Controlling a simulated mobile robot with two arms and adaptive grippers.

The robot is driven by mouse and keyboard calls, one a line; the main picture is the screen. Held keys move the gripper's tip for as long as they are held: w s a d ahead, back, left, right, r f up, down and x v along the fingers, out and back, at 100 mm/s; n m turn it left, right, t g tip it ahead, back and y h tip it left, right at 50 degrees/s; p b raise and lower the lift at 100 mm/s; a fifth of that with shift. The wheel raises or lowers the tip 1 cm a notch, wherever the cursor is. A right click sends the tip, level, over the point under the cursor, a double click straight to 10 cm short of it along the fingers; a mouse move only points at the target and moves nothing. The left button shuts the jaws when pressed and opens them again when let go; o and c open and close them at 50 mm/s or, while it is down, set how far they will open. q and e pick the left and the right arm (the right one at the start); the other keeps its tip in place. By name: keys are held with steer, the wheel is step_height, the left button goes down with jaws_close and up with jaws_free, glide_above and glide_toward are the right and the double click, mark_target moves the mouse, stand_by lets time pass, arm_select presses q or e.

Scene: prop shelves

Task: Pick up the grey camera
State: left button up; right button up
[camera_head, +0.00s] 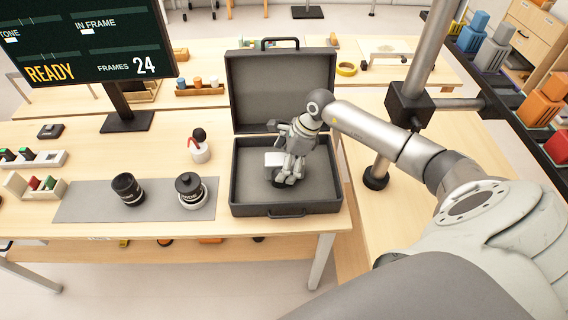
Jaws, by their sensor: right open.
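An open dark grey case (243,200) stands at the right end of the table, its lid raised at the back. Inside it, a small light grey block (273,159), which looks like the grey camera, is partly covered by my right gripper. A dark part shows low beside the fingers; I cannot tell whether it belongs to the camera. My right gripper (285,179) reaches down into the case over this object, fingers open. Whether the fingers touch it is hidden. My left gripper is out of view.
Two dark lens-like cylinders (128,190) (191,191) stand on a grey mat (88,203) left of the case. A dark monitor (90,45) rises at the back left. A metal post (423,50) stands right of the case.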

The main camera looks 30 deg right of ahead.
mark_target(280, 169)
steer(key=x, duration=0.1)
steer(key=b+x, duration=0.1)
steer(key=x, duration=0.1)
steer(key=shift+s+f, duration=0.1)
steer(key=shift+s, duration=0.1)
steer(key=shift+w+a+f, duration=0.15)
steer(key=shift+w+f, duration=0.05)
steer(key=shift+f, duration=0.05)
steer(key=shift+s+r, duration=0.1)
steer(key=c, duration=1.3)
